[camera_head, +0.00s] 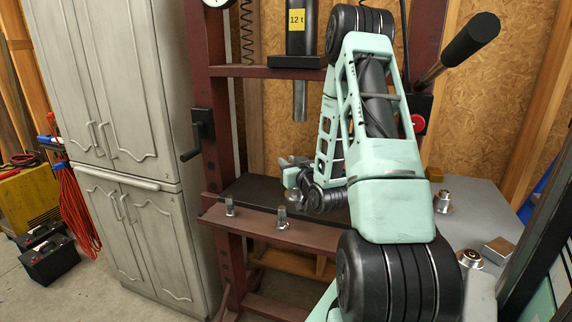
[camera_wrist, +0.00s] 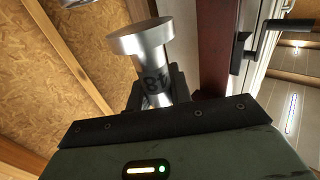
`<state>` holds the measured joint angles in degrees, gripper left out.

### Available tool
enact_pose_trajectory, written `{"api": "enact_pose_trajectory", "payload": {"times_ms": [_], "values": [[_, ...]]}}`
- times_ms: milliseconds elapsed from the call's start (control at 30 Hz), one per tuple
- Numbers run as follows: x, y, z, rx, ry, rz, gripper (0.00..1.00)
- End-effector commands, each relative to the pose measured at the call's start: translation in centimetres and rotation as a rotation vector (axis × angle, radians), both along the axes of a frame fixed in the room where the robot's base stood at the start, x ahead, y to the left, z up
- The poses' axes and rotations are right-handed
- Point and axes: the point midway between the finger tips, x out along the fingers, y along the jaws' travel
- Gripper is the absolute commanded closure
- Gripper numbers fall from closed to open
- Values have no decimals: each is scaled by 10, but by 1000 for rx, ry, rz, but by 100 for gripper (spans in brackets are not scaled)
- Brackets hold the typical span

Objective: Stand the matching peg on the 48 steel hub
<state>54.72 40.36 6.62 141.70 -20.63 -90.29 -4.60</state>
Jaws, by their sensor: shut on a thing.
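My gripper (camera_wrist: 158,92) is shut on a steel peg (camera_wrist: 152,60) with a wide flat disc at one end. The dark number on its side appears to read 48, turned round in the wrist view. In the head view my gripper (camera_head: 295,180) is small and partly hidden by my arm, above the press bed. Two other pegs, a left one (camera_head: 229,206) and a right one (camera_head: 282,218), stand on the front beam of the press. Two steel hubs, one farther (camera_head: 443,203) and one nearer (camera_head: 470,258), sit on the grey table at right; their numbers are not readable.
The dark red press frame (camera_head: 265,72) stands around the bed (camera_head: 250,190), with its ram (camera_head: 300,100) above and a crank (camera_head: 196,135) at left. A metal block (camera_head: 497,250) lies near the hubs on the grey table (camera_head: 480,220). A cabinet (camera_head: 130,150) stands left.

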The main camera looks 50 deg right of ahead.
Motion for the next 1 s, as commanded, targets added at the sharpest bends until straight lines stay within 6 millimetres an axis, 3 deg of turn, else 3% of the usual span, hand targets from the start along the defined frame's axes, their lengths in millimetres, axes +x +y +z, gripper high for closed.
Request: {"api": "enact_pose_trajectory", "payload": {"times_ms": [1000], "values": [[21,-73,-6,-1,-2,0,100]]}}
